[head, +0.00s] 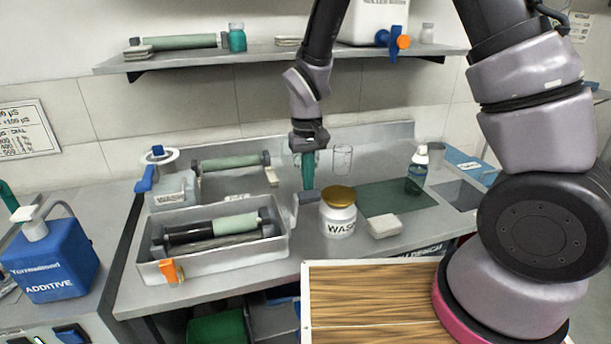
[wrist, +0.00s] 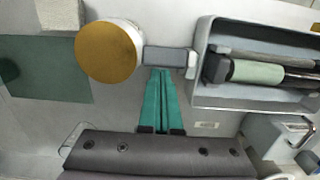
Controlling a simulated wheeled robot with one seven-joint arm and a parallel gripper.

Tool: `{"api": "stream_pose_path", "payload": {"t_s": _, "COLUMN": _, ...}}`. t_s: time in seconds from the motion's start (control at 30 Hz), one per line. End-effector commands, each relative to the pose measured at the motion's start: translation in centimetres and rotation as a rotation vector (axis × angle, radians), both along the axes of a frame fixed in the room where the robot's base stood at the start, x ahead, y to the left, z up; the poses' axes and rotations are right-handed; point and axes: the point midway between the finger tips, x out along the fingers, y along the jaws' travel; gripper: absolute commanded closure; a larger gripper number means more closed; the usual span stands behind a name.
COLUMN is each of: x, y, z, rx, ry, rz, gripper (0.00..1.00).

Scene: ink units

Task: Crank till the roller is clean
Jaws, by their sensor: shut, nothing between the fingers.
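The roller (head: 212,229) lies in a grey metal tray (head: 160,273). Its left part is black and its right part is pale green; the wrist view shows the green part (wrist: 257,72). A bare metal rod lies in front of it. A dark grey crank handle (head: 306,195) sticks out at the tray's right end, and it also shows in the wrist view (wrist: 166,57). My gripper (head: 307,186) points down with its teal fingers shut and empty. In the wrist view the fingertips (wrist: 162,72) are at the handle's edge; I cannot tell whether they touch it.
A white WASH jar (head: 338,220) with a gold lid stands close right of the handle. An orange clip (head: 172,271) sits on the tray's front. Behind are another roller (head: 230,163) and a WASH box (head: 175,190). A green mat (head: 385,199) and a pale block (head: 384,225) lie right.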

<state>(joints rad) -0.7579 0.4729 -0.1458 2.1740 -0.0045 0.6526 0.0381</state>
Motion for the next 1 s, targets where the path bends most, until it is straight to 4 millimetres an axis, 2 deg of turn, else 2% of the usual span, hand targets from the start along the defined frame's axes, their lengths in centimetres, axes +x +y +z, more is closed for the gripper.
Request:
{"api": "stream_pose_path", "payload": {"t_s": 0.5, "x": -3.4, "y": -1.0, "z": -0.7, "rx": 0.000, "ry": 0.002, "rz": 0.001, "gripper": 1.00}}
{"api": "stream_pose_path", "payload": {"t_s": 1.0, "x": -3.9, "y": -1.1, "z": -1.0, "rx": 0.000, "ry": 0.001, "rz": 0.000, "gripper": 1.00}}
